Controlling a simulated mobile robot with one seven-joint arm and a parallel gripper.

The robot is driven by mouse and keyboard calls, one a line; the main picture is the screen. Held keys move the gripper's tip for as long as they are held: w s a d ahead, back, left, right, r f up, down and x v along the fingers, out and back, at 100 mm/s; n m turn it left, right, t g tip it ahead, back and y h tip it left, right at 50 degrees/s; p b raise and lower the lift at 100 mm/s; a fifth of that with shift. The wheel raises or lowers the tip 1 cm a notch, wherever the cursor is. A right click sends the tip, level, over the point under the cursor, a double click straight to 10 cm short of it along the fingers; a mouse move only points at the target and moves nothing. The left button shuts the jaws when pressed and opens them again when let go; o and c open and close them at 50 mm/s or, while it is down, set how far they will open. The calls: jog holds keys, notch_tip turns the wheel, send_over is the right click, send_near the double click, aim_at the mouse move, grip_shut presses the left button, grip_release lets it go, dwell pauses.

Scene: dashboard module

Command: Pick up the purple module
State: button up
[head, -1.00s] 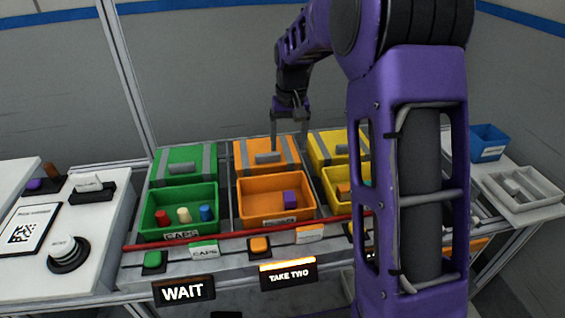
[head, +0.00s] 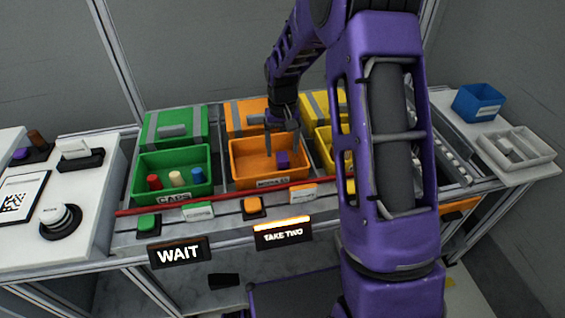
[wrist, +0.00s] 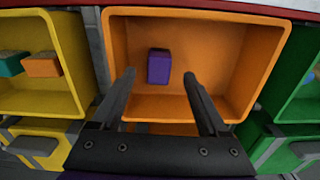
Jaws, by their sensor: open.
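The purple module (head: 283,159) is a small block lying in the orange bin (head: 243,176), right of its middle in the head view. In the wrist view the purple module (wrist: 159,67) sits on the floor of the orange bin (wrist: 270,65). My gripper (head: 282,151) is open and empty, pointing down over the orange bin. In the wrist view the two fingers of my gripper (wrist: 160,80) are spread wide, and the module shows between and slightly beyond their tips. The exact height of the fingertips above the module cannot be told.
A green bin (head: 172,190) with red, cream and blue caps stands to the left. A yellow bin (wrist: 45,95) with teal and orange blocks stands on the other side. A red bar (head: 225,198) runs along the front. The sign (head: 282,235) reads TAKE TWO; another (head: 179,252) reads WAIT.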

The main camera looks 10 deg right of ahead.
aim_at(283, 156)
jog(key=f, duration=0.4)
jog(key=shift+w+f, duration=0.25)
jog(key=shift+f, duration=0.05)
jog(key=shift+d, duration=0.1)
grip_shut()
